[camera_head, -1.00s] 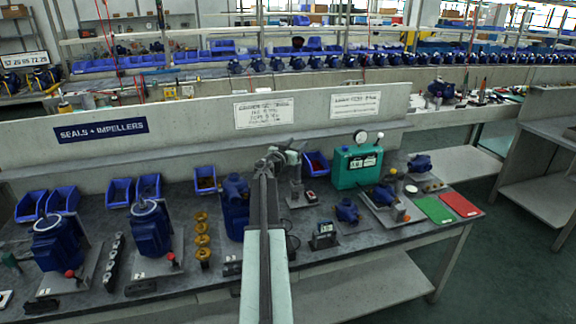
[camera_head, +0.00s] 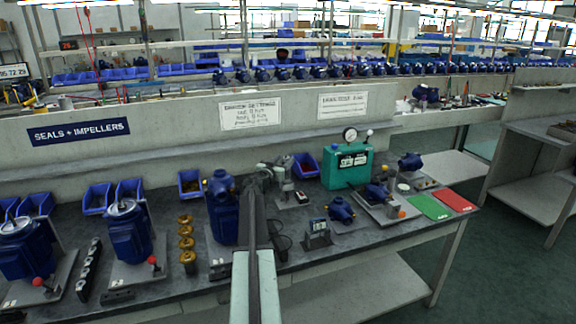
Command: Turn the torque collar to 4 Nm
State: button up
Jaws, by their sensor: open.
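My arm (camera_head: 256,275) reaches forward over the bench from the bottom middle. My gripper (camera_head: 265,168) is at its far end, small and dark, and its fingers are hard to make out; it is open. Just right of it a grey stand with an upright tool (camera_head: 287,182) stands on the bench, partly overlapped by the arm end. I cannot make out the torque collar or its scale at this size. I cannot tell whether the gripper touches the stand.
A tall blue pump (camera_head: 222,205) stands close left of my arm. A small display unit (camera_head: 318,233) and a blue pump (camera_head: 342,209) are to the right. A green test box (camera_head: 347,168) with a gauge stands behind. Green (camera_head: 429,206) and red (camera_head: 453,198) mats lie at the right end.

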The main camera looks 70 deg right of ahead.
jog(key=d, duration=0.5)
jog(key=shift+s+d+r, duration=0.2)
jog(key=shift+s+d, duration=0.05)
jog(key=shift+d, duration=0.1)
grip_shut()
jog(key=shift+a+n+t, duration=0.1)
jog(key=shift+n+t, duration=0.2)
jog(key=shift+t, duration=0.1)
jog(key=shift+w+a+n+t+y, duration=0.15)
jog(key=shift+w+n+t+y, duration=0.25)
jog(key=shift+n+t+y, duration=1.3)
jog(key=shift+w+a+n+t+y, duration=0.2)
jog(key=shift+w+n+t+y, duration=0.35)
jog(key=shift+n+t, duration=2.1)
jog(key=shift+w+a+n+t+y, duration=0.2)
jog(key=shift+n+t+y, duration=1)
jog(key=shift+t, duration=2.05)
jog(key=shift+w+y, duration=0.1)
jog(key=shift+y, duration=0.15)
